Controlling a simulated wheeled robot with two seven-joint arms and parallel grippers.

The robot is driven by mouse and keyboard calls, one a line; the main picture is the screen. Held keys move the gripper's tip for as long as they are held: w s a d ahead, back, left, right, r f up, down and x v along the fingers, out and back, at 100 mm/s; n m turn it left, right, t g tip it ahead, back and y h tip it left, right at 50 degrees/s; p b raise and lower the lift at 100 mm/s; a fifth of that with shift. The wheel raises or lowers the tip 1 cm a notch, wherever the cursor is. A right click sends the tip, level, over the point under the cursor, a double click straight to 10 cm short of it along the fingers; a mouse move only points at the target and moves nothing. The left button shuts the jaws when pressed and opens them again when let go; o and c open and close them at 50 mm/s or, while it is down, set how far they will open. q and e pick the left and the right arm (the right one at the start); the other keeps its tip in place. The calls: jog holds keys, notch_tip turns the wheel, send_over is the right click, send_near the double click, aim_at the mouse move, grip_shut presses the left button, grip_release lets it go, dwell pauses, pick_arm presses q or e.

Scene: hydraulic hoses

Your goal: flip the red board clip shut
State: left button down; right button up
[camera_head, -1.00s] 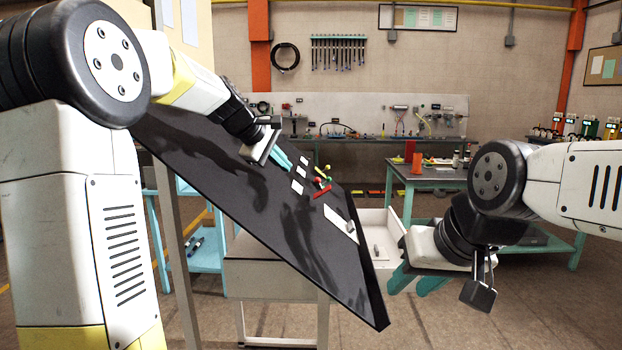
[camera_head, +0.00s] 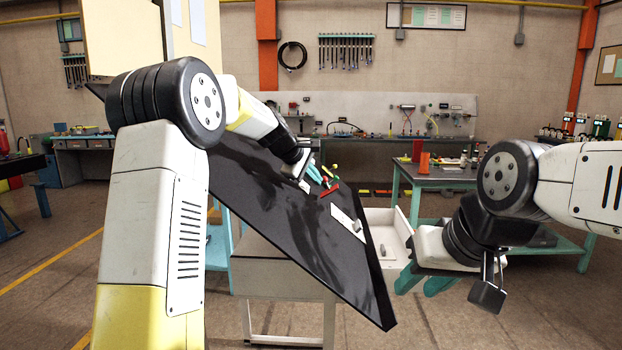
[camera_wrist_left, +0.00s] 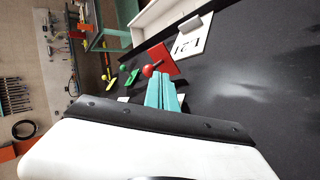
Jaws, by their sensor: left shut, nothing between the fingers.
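The red clip (camera_head: 329,190) is on the tilted black board (camera_head: 290,235). In the left wrist view the red clip (camera_wrist_left: 163,60) is a flat red plate with a red ball (camera_wrist_left: 148,71) at its near end. My left gripper (camera_head: 315,173) is shut and empty, its teal fingers together. In the left wrist view the fingertips (camera_wrist_left: 160,80) are just below the red ball; I cannot tell whether they touch. Whether the clip stands open or lies flat is unclear. My right gripper (camera_head: 417,287) is open and empty, off the board to the right.
A green clip (camera_wrist_left: 132,78) and a yellow clip (camera_wrist_left: 105,77) are beside the red one. A white label plate (camera_wrist_left: 188,44) with a metal clip lies on its other side. A white tray (camera_head: 380,218) stands behind the board. A teal-legged table (camera_head: 440,178) is farther back.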

aim_at(334, 189)
pick_arm(q)
jog(key=shift+w+d, duration=0.2)
jog(key=shift+w, duration=0.05)
jog(key=shift+d+y, duration=0.5)
jog(key=shift+y, duration=0.1)
dwell(0.3)
jog(key=shift+d+m+y, duration=0.5)
jog(key=shift+d+y, duration=0.1)
jog(key=shift+d+f+m+y, duration=0.15)
jog(key=shift+d+m+y, duration=0.35)
jog(key=shift+d+y, duration=0.55)
jog(key=shift+d+f+m+y, duration=0.25)
jog(key=shift+d+y, duration=0.05)
jog(key=shift+y, duration=0.35)
jog(key=shift+d+f+m+y, duration=0.2)
jog(key=shift+d+m+y, duration=0.05)
jog(key=shift+y, duration=0.35)
jog(key=shift+d+f+m+y, duration=0.4)
jog(key=shift+d+f+y, duration=0.15)
jog(key=shift+y, duration=0.65)
jog(key=shift+a, duration=0.15)
